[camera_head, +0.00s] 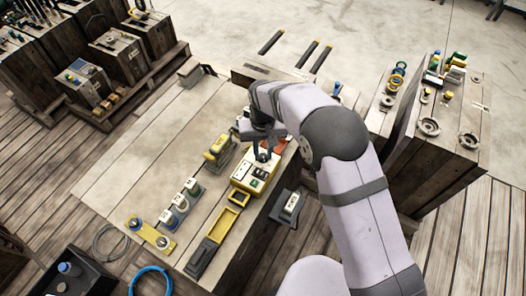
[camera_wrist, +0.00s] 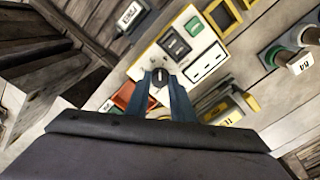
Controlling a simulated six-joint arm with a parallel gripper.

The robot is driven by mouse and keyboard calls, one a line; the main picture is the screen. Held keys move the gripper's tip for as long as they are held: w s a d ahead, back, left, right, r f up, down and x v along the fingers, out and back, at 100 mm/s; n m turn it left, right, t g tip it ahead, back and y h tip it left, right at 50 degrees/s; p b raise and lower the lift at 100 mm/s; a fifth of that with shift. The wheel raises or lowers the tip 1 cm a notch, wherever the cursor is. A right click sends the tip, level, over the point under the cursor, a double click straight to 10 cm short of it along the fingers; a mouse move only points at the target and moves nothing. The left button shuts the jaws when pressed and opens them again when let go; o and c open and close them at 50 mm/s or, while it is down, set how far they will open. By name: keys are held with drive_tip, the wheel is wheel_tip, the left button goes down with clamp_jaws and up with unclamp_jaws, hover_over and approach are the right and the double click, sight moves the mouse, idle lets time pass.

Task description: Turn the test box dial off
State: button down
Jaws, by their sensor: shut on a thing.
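The test box (camera_head: 248,178) is yellow with a white face and sits on the workbench among other items. In the wrist view its white face (camera_wrist: 208,69) shows dark switches and small printed labels. The dark round dial (camera_wrist: 160,76) is at one end of that face. My gripper (camera_wrist: 163,85) has its two blue fingers on either side of the dial and is shut on it. In the head view my gripper (camera_head: 262,152) points down at the box's far end and partly hides the dial. The dial's setting is too small to read.
A yellow-handled block (camera_head: 217,149) stands left of the box. Yellow trays (camera_head: 239,197) and several labelled weights (camera_head: 181,202) lie nearer on the bench (camera_head: 150,130). A blue hose ring (camera_head: 150,281) is at the front. The bench's left part is bare.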

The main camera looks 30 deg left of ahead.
drive_tip(key=n, duration=0.7)
drive_tip(key=shift+r, duration=0.1)
drive_tip(key=n, duration=0.7)
drive_tip(key=shift+a+n, duration=0.1)
drive_tip(key=shift+n, duration=0.3)
drive_tip(key=n, duration=0.3)
drive_tip(key=shift+b, duration=0.3)
drive_tip(key=n, duration=1)
drive_tip(key=shift+n, duration=0.4)
drive_tip(key=c, duration=1.5)
unclamp_jaws()
drive_tip(key=shift+c, duration=0.2)
